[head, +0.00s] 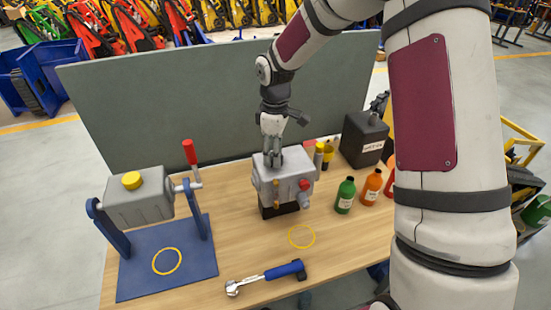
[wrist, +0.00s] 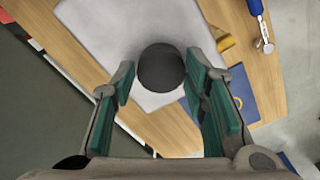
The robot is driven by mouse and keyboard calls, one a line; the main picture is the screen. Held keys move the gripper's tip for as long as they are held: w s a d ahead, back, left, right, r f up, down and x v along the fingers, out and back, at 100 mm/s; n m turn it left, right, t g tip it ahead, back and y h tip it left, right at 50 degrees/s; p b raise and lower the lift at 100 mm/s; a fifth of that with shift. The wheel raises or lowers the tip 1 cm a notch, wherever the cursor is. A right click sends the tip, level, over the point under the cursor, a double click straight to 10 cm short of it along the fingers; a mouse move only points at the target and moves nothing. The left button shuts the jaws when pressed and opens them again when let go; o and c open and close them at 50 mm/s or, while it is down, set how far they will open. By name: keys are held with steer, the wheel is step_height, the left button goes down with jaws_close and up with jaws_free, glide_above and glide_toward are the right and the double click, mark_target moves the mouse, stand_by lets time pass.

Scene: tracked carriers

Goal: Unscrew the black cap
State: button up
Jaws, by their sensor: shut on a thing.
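The black cap (wrist: 161,67) is round and sits on top of a grey housing (head: 285,185). The housing's pale top (wrist: 120,45) fills much of the wrist view. My gripper (head: 273,162) points straight down onto the housing from above. In the wrist view, the green-padded fingers of my gripper (wrist: 160,85) are shut on the black cap, one on each side. In the head view the cap is hidden by my fingers.
A second grey unit with a yellow cap (head: 131,180) hangs in a blue stand (head: 140,285) at left. A blue-handled wrench (head: 265,277) lies in front. A green bottle (head: 345,196), an orange bottle (head: 371,188) and a black canister (head: 362,140) stand at right. A grey panel (head: 190,100) is behind.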

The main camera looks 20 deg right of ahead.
steer(key=o, duration=0.9)
steer(key=shift+a, duration=0.1)
